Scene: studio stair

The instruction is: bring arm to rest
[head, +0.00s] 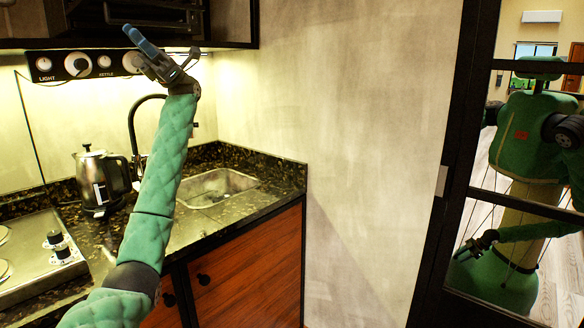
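My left arm, in a green quilted sleeve, reaches up from the bottom left of the head view. My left gripper (152,55) is raised in front of the wall by the range hood, above the counter. Its blue fingertip points up and to the left. No object shows in it, and I cannot tell its finger gap from this angle. My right gripper does not show directly. A green robot body like mine shows in the dark-framed glass at the right, with a gripper low at its left side.
Below the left arm are a granite counter (232,222), a steel kettle (98,178), a sink (215,187) with a dark tap, and a stove top (30,262). A knob panel (120,64) is behind the gripper. The wall (370,130) in the middle is bare.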

